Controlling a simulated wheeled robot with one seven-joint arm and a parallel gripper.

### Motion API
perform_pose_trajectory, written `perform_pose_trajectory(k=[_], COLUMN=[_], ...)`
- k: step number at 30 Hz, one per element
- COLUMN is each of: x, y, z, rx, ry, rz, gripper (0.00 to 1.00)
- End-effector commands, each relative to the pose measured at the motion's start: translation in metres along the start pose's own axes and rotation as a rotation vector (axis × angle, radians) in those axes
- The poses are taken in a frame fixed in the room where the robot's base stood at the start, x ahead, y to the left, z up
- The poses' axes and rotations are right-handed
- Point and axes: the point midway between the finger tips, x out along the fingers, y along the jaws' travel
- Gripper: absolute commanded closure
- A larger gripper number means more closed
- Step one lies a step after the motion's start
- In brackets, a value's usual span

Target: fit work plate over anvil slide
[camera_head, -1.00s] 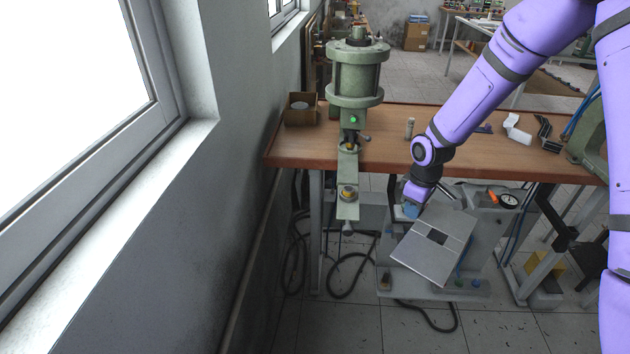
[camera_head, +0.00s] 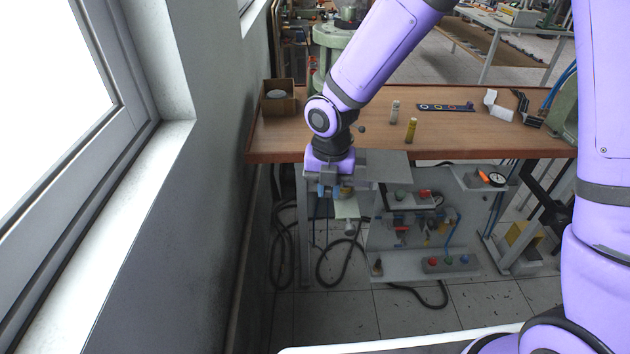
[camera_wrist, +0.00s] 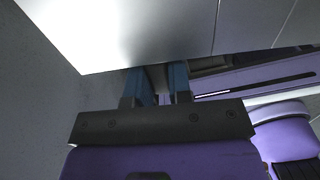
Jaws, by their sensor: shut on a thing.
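The work plate (camera_head: 393,164) is a flat grey plate, now about level at the bench's front edge. Its surface fills the top of the wrist view (camera_wrist: 150,30). My gripper (camera_head: 326,188) is shut on the work plate, with its blue fingers at the plate's edge in the wrist view (camera_wrist: 160,78). The pale green anvil slide (camera_head: 346,209) sticks out in front of the bench beside and below my gripper. Much of it is hidden by my gripper and the plate. I cannot tell whether plate and slide touch. The plate's opening is hidden.
The green press (camera_head: 330,38) stands behind my arm, mostly covered. A cardboard box (camera_head: 279,97) is at the bench's left end, near the wall. A yellow-topped cylinder (camera_head: 411,130) and a grey one (camera_head: 395,110) stand on the bench (camera_head: 470,143). A lower fixture (camera_head: 425,250) is below.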

Motion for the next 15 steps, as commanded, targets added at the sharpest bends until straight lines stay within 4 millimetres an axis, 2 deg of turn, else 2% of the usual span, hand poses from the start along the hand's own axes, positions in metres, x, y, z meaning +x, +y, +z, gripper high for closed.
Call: perform_pose_trajectory(k=[6,15], x=[-0.0054,-0.0054], y=[0.0056,0.0059], z=[-0.0092,-0.0097], rx=[-0.131,-0.139], ry=[-0.003,-0.003], rz=[-0.002,-0.002], gripper=[1.00,1.00])
